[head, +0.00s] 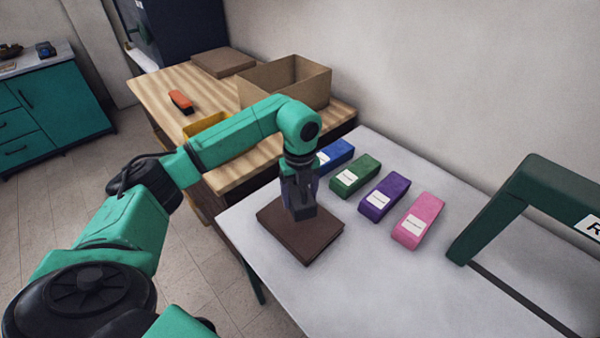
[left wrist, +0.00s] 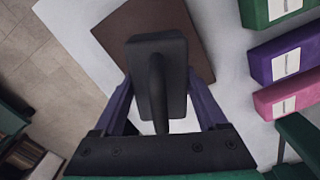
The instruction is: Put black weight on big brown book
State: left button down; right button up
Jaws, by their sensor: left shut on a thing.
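The big brown book (head: 292,240) lies flat near the left edge of the grey table; part of it also shows in the left wrist view (left wrist: 126,22). The black weight (head: 304,212) is over the middle of the book, low against its cover. Whether it touches the cover or hangs just above it, I cannot tell. In the left wrist view the weight (left wrist: 150,50) has a block body and a dark handle. My left gripper (head: 299,194) points down and is shut on the weight, with its fingers on either side of the handle. My right gripper is not in view.
Blue (head: 336,153), green (head: 356,175), purple (head: 385,196) and pink (head: 419,220) labelled blocks stand in a row right of the book. A dark green frame (head: 530,195) stands at the right. A wooden table behind holds a cardboard box (head: 285,82). The front table middle is clear.

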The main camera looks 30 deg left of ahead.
pick_arm(q)
notch_tip(320, 180, down, 5)
jog(key=shift+f+p, duration=0.1)
jog(key=shift+p, duration=0.35)
jog(key=shift+f, duration=0.25)
grip_release()
jog(key=shift+s, duration=0.15)
